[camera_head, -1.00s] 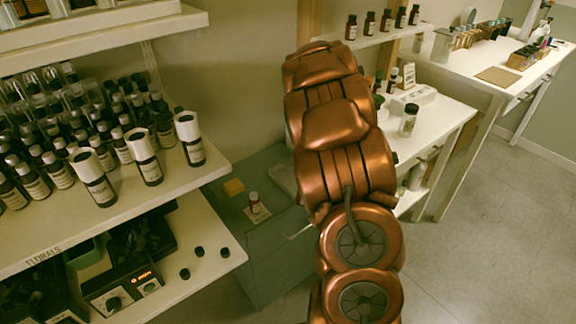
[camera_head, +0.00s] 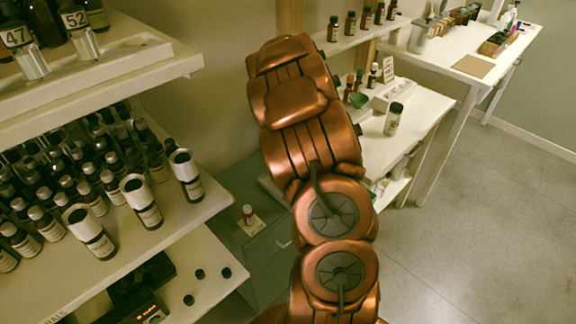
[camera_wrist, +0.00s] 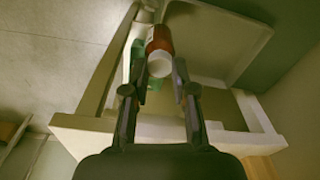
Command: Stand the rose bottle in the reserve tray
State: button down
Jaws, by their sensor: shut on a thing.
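My gripper (camera_wrist: 160,88) is shut on a small red-brown bottle (camera_wrist: 159,41) with a white cap (camera_wrist: 159,64) in the wrist view. No label can be read, so I cannot tell that it is the rose bottle. Past it is a pale tray-like shape with a raised, rounded rim (camera_wrist: 235,17); I cannot tell whether it is the reserve tray, and the bottle seems held apart from it. In the head view my arm hides the gripper and the held bottle. A pale edge (camera_head: 269,187) of something flat shows beside my arm on the grey cabinet.
Shelves of dark bottles (camera_head: 140,200) fill the left. A small bottle (camera_head: 247,213) stands on a card on the grey cabinet. A white bench (camera_head: 425,113) at right holds a jar (camera_head: 393,119), small bottles and a green item (camera_head: 358,100). Floor at right is clear.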

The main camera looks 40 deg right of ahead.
jog(key=w+d+f+p, duration=0.2)
jog(key=w+f+p, duration=0.2)
jog(key=w, duration=0.5)
jog(key=shift+w+d+f, duration=0.2)
jog(key=shift+d+f, duration=0.05)
jog(key=shift+d, duration=0.15)
jog(key=c, duration=0.9)
grip_release()
jog(key=shift+c, duration=0.2)
notch_tip(320, 180, up, 12)
jog(key=b, duration=0.3)
jog(key=shift+a+b, duration=0.3)
jog(key=shift+a, duration=0.05)
jog(key=shift+s, duration=0.2)
